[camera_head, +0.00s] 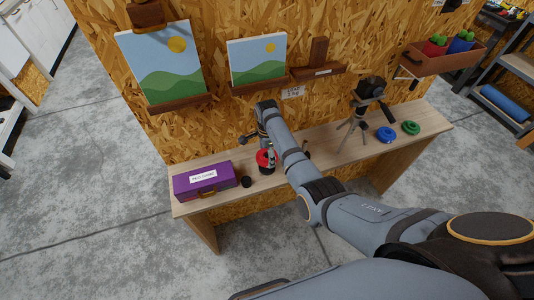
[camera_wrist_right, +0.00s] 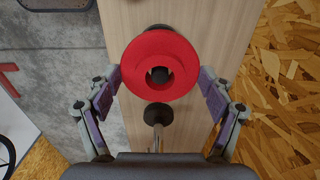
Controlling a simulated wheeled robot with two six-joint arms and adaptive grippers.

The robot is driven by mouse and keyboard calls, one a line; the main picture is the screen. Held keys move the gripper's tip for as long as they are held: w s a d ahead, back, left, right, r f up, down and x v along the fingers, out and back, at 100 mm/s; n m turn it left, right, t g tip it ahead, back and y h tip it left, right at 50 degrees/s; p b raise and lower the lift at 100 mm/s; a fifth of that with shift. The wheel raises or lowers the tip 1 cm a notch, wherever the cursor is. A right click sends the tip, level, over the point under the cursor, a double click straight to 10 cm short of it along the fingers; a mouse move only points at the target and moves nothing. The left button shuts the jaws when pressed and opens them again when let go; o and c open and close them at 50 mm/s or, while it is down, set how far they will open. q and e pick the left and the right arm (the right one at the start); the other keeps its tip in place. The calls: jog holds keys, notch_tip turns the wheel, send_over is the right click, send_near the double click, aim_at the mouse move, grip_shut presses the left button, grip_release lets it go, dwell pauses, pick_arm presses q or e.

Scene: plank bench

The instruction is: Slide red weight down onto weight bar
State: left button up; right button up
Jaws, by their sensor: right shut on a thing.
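The red weight (camera_wrist_right: 141,55) is a thick ring with a dark opening, held between the two fingers of my right gripper (camera_wrist_right: 160,88) in the right wrist view. The same red weight (camera_head: 263,157) shows over the bench in the head view, partly hidden by my right gripper (camera_head: 269,150). The weight bar (camera_wrist_right: 157,136) shows as a metal rod with a black round end, just below the ring in the wrist view. I cannot tell whether the rod passes through the ring. My left gripper is not in view.
A purple box (camera_head: 204,180) and a small black cylinder (camera_head: 246,182) are to the left on the bench (camera_head: 330,145). A camera on a tripod (camera_head: 368,88), a blue weight (camera_head: 386,134) and a green weight (camera_head: 410,128) stand to the right. The chipboard wall (camera_head: 190,135) is close behind.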

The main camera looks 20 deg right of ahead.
jog(key=shift+r+p, duration=1.4)
jog(key=shift+r, duration=0.15)
jog(key=shift+r+p, duration=0.4)
jog(key=shift+r, duration=0.75)
